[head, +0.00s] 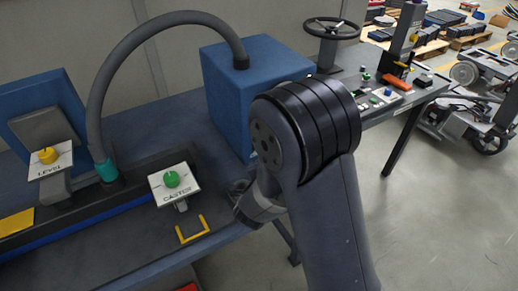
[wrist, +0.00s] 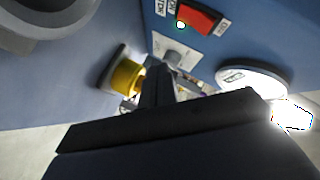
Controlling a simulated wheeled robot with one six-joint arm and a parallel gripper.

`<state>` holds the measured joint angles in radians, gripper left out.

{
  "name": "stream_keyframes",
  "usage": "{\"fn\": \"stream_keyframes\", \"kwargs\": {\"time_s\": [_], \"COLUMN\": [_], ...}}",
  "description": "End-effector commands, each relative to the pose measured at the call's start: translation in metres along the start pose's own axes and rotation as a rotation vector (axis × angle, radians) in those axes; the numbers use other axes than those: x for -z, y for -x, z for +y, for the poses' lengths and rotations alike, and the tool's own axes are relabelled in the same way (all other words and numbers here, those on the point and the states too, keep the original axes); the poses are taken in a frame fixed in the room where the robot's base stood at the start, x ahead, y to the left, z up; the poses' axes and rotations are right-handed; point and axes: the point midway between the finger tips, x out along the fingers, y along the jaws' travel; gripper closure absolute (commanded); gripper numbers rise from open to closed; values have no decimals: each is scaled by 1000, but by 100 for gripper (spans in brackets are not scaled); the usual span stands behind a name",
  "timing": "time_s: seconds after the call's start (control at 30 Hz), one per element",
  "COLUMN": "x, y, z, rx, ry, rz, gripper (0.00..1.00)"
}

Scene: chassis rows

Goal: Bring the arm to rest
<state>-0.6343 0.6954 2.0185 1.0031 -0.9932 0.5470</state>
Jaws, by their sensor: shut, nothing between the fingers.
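My arm (head: 325,190) rises from the bottom of the head view, bent at a large dark joint in front of the blue box. Its far end is mostly hidden behind that joint, so the fingers do not show there. In the wrist view my gripper (wrist: 158,72) is shut and empty, its dark fingers together. Beyond them is a blue surface with a red switch (wrist: 198,17) and a yellow knob (wrist: 127,75). I cannot tell whether the fingers touch anything.
A handwheel (head: 332,28) stands behind. Open floor (head: 440,220) lies at the right, near a wheeled chassis (head: 470,120).

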Motion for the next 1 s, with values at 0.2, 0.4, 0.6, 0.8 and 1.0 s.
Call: {"fn": "stream_keyframes", "kwargs": {"time_s": [0.2, 0.4, 0.6, 0.8, 1.0], "x": [0, -3, -6, -6, 8], "y": [0, -5, -11, -8, 12], "z": [0, -5, -13, -6, 10], "rx": [0, 0, -3, -1, 0], "ry": [0, 0, 3, 1, 0], "rz": [0, 0, 0, 0, 1], "gripper": [100, 100, 100, 100, 100]}}
